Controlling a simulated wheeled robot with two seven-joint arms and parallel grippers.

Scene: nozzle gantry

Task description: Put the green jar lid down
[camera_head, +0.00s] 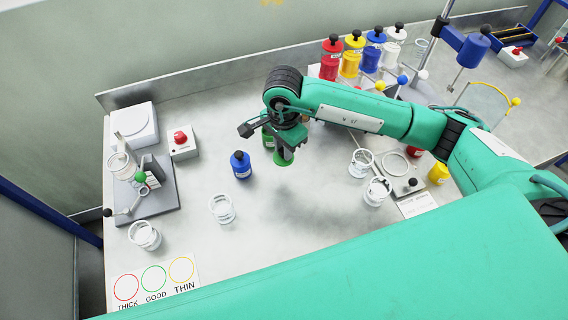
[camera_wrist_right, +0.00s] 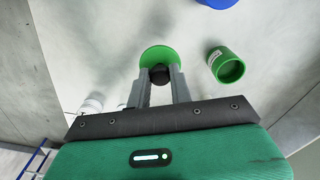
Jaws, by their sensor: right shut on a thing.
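The green jar lid (camera_head: 284,159) is a round green disc with a dark knob, below my right gripper (camera_head: 281,145) in the head view. In the wrist view my right gripper (camera_wrist_right: 160,84) is shut on the knob of the lid (camera_wrist_right: 159,52). The lid seems held above the grey worktop; the exact gap is hard to tell. The green jar (camera_wrist_right: 228,66) stands open, apart from the lid, on the right in the wrist view. In the head view the jar (camera_head: 268,138) is partly hidden behind my gripper. My left gripper is not in view.
A blue jar (camera_head: 241,165) stands left of the lid. Clear cups (camera_head: 222,209) and (camera_head: 360,163) stand on the worktop (camera_head: 290,220). A red button box (camera_head: 183,142) and a grey stand (camera_head: 150,195) are at left. The worktop in front of the lid is clear.

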